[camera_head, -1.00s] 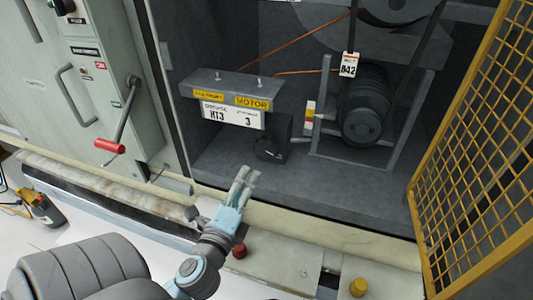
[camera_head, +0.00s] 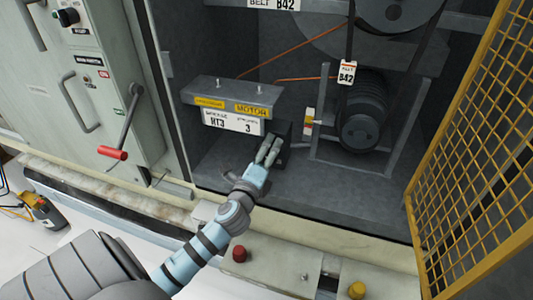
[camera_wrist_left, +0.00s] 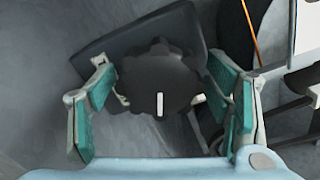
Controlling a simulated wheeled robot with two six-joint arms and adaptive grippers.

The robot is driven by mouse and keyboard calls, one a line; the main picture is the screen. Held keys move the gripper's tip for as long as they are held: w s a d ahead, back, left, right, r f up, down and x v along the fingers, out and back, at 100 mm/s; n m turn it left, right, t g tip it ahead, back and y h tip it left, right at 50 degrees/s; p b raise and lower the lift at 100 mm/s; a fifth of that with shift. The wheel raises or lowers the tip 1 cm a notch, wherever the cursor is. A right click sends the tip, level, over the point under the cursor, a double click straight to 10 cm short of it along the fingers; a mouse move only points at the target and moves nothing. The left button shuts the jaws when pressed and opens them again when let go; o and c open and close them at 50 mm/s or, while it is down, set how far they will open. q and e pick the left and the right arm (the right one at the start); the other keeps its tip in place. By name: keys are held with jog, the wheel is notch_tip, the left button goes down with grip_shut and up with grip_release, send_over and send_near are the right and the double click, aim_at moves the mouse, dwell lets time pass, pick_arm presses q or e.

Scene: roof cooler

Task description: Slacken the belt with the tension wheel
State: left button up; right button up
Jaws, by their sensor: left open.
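The tension wheel (camera_wrist_left: 158,75) is a dark scalloped knob with a white mark, on a dark block, in the left wrist view. My open left gripper (camera_wrist_left: 160,92) has its two teal-padded fingers on either side of the wheel; contact is unclear. In the head view my left gripper (camera_head: 269,150) reaches into the cabinet in front of the dark block (camera_head: 284,146), largely hiding the wheel. The dark belt (camera_head: 351,38) runs up from the motor pulley, with a white B42 tag (camera_head: 347,72) on it. My right gripper is not in view.
A grey plate with a MOTOR label (camera_head: 253,110) overhangs left of the wheel. The motor (camera_head: 364,112) and its frame stand to the right. A yellow mesh door (camera_head: 470,140) is open at right. A red-handled lever (camera_head: 112,153) is on the left panel.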

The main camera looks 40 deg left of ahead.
pick_arm(q)
jog(key=c, duration=1.2)
jog(key=shift+n, duration=0.3)
jog(key=n+b, duration=0.1)
jog(key=n, duration=0.3)
jog(key=shift+f, duration=0.1)
jog(key=n+b, duration=0.1)
jog(key=n, duration=0.4)
jog(key=shift+n+b, duration=0.3)
jog(key=n+b, duration=0.1)
jog(key=n, duration=0.4)
jog(key=shift+n+b, duration=0.85)
jog(key=shift+n, duration=1.95)
